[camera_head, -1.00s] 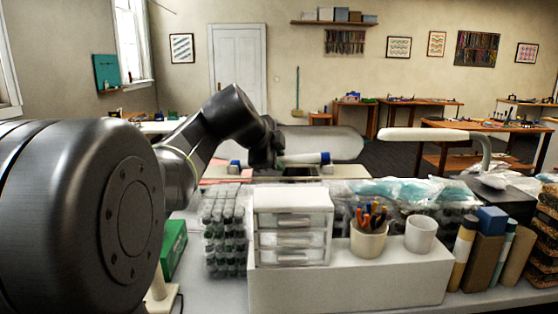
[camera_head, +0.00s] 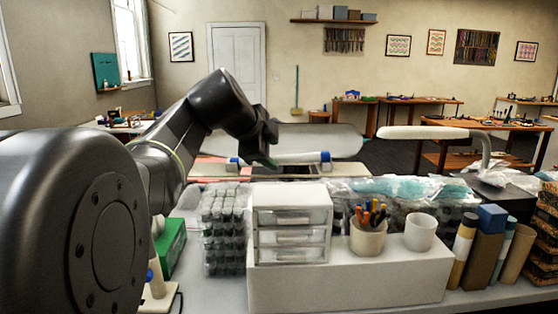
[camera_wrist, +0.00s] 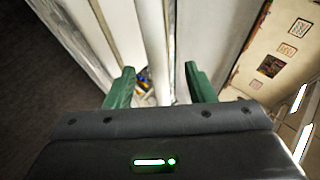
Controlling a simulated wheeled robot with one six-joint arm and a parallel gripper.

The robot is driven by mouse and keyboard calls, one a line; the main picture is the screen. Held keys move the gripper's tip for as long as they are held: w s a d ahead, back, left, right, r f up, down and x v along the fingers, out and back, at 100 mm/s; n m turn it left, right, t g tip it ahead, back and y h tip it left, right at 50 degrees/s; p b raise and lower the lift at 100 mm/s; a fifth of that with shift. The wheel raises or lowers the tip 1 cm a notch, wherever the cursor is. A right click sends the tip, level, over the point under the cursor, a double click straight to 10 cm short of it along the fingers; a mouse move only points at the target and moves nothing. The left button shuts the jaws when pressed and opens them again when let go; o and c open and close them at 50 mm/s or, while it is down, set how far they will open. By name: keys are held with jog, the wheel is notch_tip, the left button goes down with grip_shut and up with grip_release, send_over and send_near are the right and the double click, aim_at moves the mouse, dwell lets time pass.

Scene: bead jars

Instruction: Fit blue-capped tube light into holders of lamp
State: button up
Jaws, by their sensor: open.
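The white tube light (camera_head: 300,158) with blue caps lies level in the head view, in front of a wide grey rounded panel (camera_head: 335,143) that looks like part of the lamp. One blue cap (camera_head: 326,157) shows at its right end and another at its left. Whether the ends sit in holders is too small to tell. My gripper (camera_head: 268,158) is over the tube's left half and hides part of it. In the wrist view my gripper (camera_wrist: 158,85) has its green fingers apart, with a long white bar (camera_wrist: 154,40), probably the tube, running between and beyond them.
A white drawer unit (camera_head: 291,193), a pen cup (camera_head: 368,236) and a white cup (camera_head: 420,232) stand in front on a white block. Stacked bead jars (camera_head: 223,230) are left of them. A white lamp-like arm (camera_head: 430,133) reaches in from the right.

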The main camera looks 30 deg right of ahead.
jog(key=v, duration=1)
dwell(0.5)
jog(key=x, duration=1.3)
jog(key=shift+w+d+p, duration=0.15)
jog(key=shift+d+p, duration=0.2)
jog(key=shift+p, duration=0.1)
jog(key=shift+r+p, duration=0.35)
jog(key=shift+a+r+p, duration=0.15)
jog(key=shift+r+p, duration=0.15)
jog(key=shift+r, duration=0.05)
